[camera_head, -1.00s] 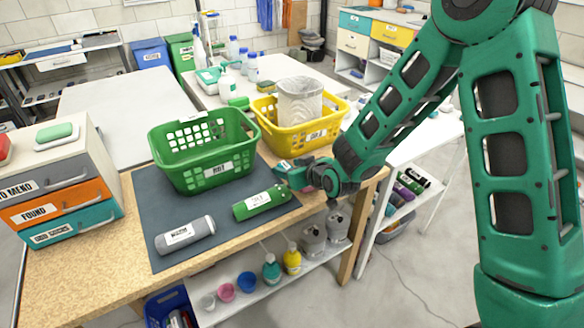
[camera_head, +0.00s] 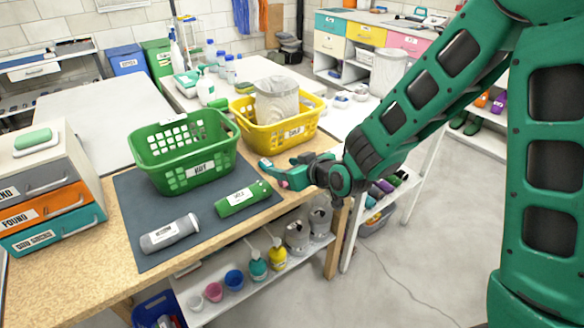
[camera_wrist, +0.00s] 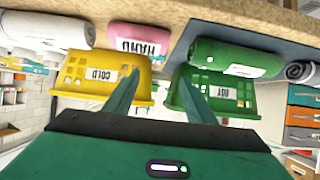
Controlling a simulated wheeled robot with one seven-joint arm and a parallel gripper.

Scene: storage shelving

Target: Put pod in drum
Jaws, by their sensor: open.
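I cannot make out anything that is clearly a pod or a drum. My gripper (camera_head: 272,172) is at the right side of the worktable, close to the right end of a green labelled roll (camera_head: 243,198). In the wrist view, where the scene is upside down, my gripper (camera_wrist: 160,82) has its two green fingers apart with nothing between them. Beyond them stand a green basket (camera_wrist: 222,93) marked HOT and a yellow basket (camera_wrist: 95,72) marked COLD. A pink roll (camera_wrist: 138,37) labelled HAND also shows there. The head view also shows the green basket (camera_head: 185,155) and yellow basket (camera_head: 300,128).
A grey labelled roll (camera_head: 170,233) lies on the dark mat (camera_head: 130,205). A drawer unit (camera_head: 50,190) stands at the left. Cups and bottles stand on a lower shelf (camera_head: 205,310). A pale bin (camera_head: 277,102) shows at the yellow basket.

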